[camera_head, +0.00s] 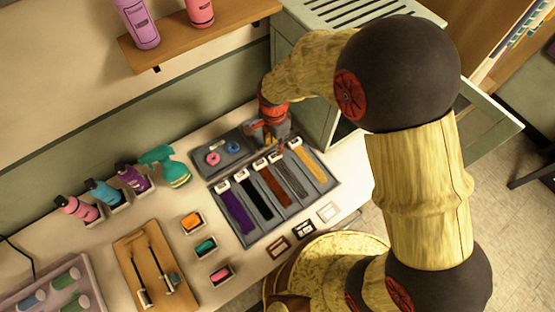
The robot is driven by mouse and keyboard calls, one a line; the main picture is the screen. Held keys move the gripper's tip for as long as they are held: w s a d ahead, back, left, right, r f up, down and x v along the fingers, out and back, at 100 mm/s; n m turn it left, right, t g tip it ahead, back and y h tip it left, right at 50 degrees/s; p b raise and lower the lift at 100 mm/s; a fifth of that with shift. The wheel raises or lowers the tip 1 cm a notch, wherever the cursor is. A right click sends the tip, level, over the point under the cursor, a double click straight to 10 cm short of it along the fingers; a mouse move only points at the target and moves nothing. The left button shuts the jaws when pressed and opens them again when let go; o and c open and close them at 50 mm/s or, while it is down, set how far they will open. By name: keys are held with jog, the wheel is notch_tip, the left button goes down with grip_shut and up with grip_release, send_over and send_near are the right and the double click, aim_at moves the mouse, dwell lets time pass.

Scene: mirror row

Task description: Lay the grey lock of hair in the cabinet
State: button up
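The grey lock of hair (291,178) lies in a slot of a dark tray (247,238), between the auburn lock (272,186) and the blonde lock (313,165). Its white tab is at its upper end. My gripper (268,138) points down over the back part of the tray, near the tabs. Its fingers are small and partly hidden, so their opening is unclear.
The black lock (257,196) and purple lock (236,212) fill the left slots. Bottles (101,192) and a green spray bottle (172,169) stand at the left. Small colour dishes (205,246) and a wooden board (135,249) lie in front. A shelf (185,40) overhangs the counter.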

aim_at(275, 155)
jog(key=shift+s+f+b, duration=0.15)
jog(key=shift+f+b, duration=0.3)
jog(key=shift+f, duration=2.25)
jog(key=c, duration=0.3)
jog(key=c, duration=0.4)
grip_shut()
